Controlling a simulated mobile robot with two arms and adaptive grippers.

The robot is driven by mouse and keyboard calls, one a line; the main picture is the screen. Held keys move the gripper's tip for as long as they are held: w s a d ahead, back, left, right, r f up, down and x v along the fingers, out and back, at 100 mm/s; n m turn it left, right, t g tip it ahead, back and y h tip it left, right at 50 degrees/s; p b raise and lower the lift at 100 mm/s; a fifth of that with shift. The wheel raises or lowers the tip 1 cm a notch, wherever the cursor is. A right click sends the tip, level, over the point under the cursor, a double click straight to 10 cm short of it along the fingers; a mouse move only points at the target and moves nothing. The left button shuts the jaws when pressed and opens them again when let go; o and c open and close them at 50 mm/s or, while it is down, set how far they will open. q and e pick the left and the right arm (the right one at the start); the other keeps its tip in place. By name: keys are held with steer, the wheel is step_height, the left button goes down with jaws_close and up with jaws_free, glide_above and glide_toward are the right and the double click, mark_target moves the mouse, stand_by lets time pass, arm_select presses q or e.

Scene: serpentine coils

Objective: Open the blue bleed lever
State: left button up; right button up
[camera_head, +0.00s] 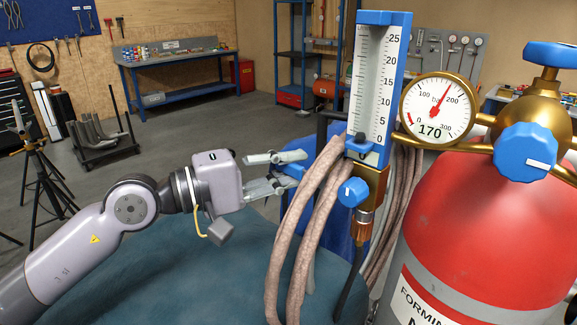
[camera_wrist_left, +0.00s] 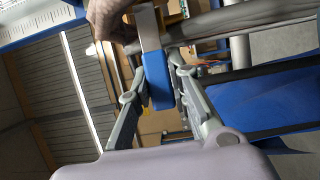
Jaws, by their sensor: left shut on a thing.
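The blue lever (camera_wrist_left: 160,88) shows in the left wrist view as a blue bar on a pale metal strip. My left gripper (camera_wrist_left: 161,82) has its two fingers on either side of the bar, shut on it. In the head view my left gripper (camera_head: 292,170) reaches in from the left, beside the beige hoses (camera_head: 318,205). There I cannot make out the lever, which seems hidden by the fingers and hoses. My right gripper is in neither view.
A flowmeter (camera_head: 376,85) with a blue knob (camera_head: 353,191) stands right of the hoses. A red cylinder (camera_head: 480,230) with a gauge (camera_head: 437,109) and blue valve knob (camera_head: 526,151) fills the right. A workbench (camera_head: 175,60) stands far back, with open floor before it.

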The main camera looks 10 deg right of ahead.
arm_select(q)
jaws_close()
stand_by(0.4)
